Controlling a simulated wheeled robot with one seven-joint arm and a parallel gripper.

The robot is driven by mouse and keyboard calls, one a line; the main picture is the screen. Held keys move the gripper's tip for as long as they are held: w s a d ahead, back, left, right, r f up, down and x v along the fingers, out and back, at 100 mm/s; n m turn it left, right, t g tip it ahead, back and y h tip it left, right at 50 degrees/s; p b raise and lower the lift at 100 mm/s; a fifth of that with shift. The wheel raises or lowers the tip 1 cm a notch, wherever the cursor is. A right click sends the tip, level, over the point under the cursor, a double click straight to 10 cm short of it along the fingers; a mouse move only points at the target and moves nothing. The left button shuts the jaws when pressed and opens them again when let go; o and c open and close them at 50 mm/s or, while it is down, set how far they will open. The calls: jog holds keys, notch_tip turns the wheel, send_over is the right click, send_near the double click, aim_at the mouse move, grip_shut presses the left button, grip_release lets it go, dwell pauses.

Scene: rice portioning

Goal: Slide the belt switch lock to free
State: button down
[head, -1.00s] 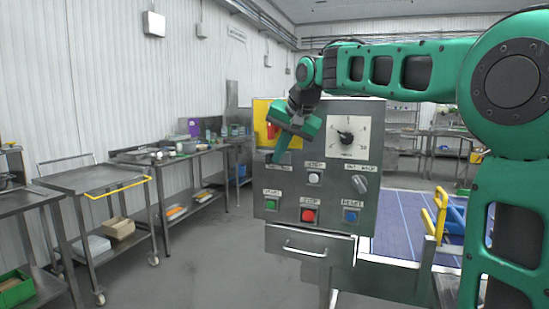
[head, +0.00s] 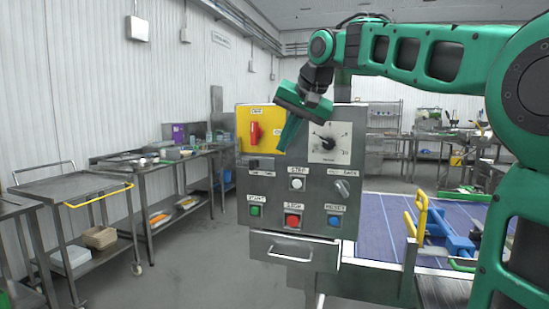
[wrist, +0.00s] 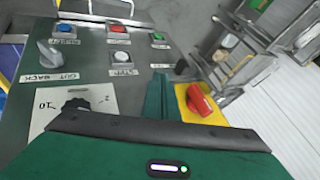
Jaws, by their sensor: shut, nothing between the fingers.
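The control box (head: 345,205) stands in the middle of the head view. At its upper left is a yellow plate (head: 270,115) with a red switch handle (head: 254,133). Below the plate sits a small dark slide lock (head: 253,163) with small labels under it that I cannot read. Its dark part lies toward the left of its strip. My gripper (head: 286,144) is shut and empty, pointing down in front of the box, right of the red handle and above and right of the lock. In the wrist view my shut fingers (wrist: 157,97) are beside the yellow plate (wrist: 192,112).
The box also carries a dial (head: 323,143), a grey selector knob (head: 342,188) and several push buttons, with a drawer handle (head: 290,257) below. A blue belt (head: 380,230) lies to the right. Steel tables (head: 150,175) line the left wall. The floor between is clear.

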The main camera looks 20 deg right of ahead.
jog(key=shift+v, duration=1.35)
jog(key=s+d+f+g, duration=0.2)
jog(key=s+d+f, duration=0.1)
jog(key=s+f, duration=0.8)
jog(key=s+d+f+g, duration=0.2)
jog(key=s+d+f, duration=0.2)
jog(key=s+f, duration=0.8)
jog(key=s+d+f+g+h, duration=0.1)
jog(key=s+d+f+g, duration=0.2)
jog(key=s+f, duration=0.9)
notch_tip(320, 180, down, 2)
jog(key=shift+f, duration=0.15)
jog(key=shift+d, duration=0.15)
jog(key=shift+w+f, duration=0.2)
jog(key=shift+w, duration=0.45)
